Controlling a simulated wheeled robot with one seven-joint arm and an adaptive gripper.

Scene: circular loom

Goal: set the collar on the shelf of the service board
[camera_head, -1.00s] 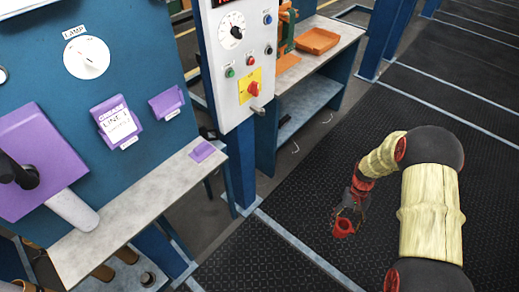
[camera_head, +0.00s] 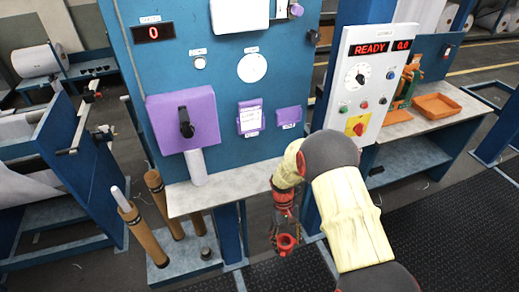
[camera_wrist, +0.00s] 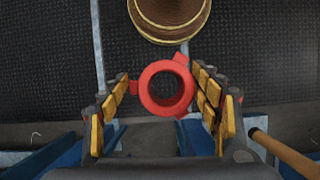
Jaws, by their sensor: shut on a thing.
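The red collar (camera_wrist: 146,89) is a short ring with side lugs, held between the fingers of my gripper (camera_wrist: 165,86). In the head view the collar (camera_head: 286,244) hangs at the end of my gripper (camera_head: 285,228), in front of and below the right end of the shelf. The grey shelf (camera_head: 231,187) juts from the lower edge of the blue service board (camera_head: 225,80). My arm hides the shelf's right end. The collar is apart from the shelf.
A purple box with a black knob (camera_head: 183,118) and a white tube (camera_head: 196,167) stand over the shelf's left part. A control panel (camera_head: 372,85) is to the right. Brown posts (camera_head: 139,232) stand below left. The visible middle of the shelf is bare.

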